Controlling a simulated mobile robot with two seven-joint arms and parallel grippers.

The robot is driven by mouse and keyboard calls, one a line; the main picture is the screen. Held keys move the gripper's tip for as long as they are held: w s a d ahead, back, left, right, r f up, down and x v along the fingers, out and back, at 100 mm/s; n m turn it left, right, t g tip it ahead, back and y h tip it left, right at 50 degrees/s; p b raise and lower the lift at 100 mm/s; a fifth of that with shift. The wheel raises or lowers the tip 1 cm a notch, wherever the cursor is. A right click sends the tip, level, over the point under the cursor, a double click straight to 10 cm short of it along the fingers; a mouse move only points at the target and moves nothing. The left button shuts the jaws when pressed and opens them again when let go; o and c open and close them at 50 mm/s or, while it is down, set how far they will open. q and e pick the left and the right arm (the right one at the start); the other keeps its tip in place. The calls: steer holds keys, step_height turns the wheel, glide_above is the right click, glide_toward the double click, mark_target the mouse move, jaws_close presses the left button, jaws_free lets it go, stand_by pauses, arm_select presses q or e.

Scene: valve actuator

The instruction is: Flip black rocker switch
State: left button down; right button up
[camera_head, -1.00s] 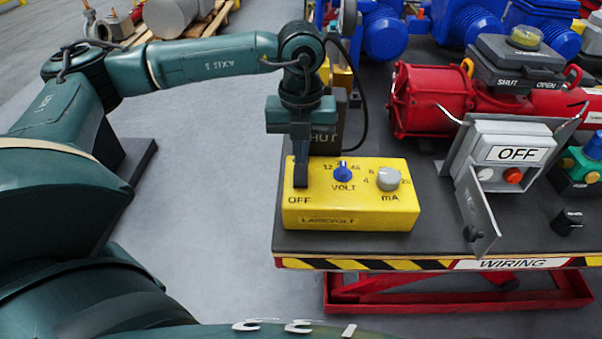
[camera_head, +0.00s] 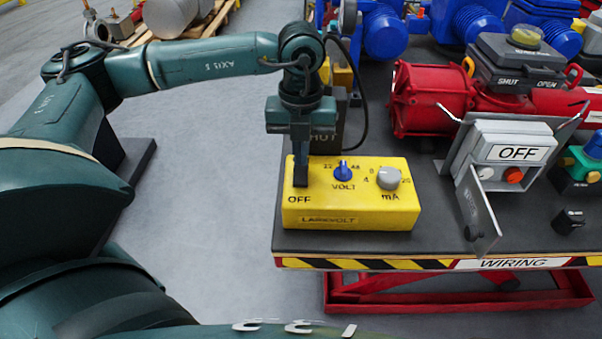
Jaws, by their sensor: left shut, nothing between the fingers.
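A yellow box (camera_head: 350,215) stands on the dark table top near its front left corner. It has a blue knob (camera_head: 343,172) marked VOLT, a grey knob (camera_head: 388,178) marked mA, and the word OFF at its left front. My left gripper (camera_head: 300,182) points straight down over the left end of the box, and its shut fingers reach the top face just behind the word OFF. The black rocker switch itself does not show; the fingers cover that spot. I cannot tell whether the fingertips press on it. My right gripper is not in view.
A grey box marked OFF (camera_head: 514,150) with an open cover (camera_head: 477,212) stands to the right. A red actuator (camera_head: 432,98) lies behind, with blue motors (camera_head: 384,35) at the back. A black cable hangs behind my left gripper.

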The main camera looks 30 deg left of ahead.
mark_target(301, 168)
arm_select(q)
steer(key=shift+f+b, duration=0.65)
steer(key=shift+f, duration=0.15)
steer(key=shift+r, duration=0.1)
steer(key=shift+r+p, duration=2.25)
steer(key=shift+r, duration=1.2)
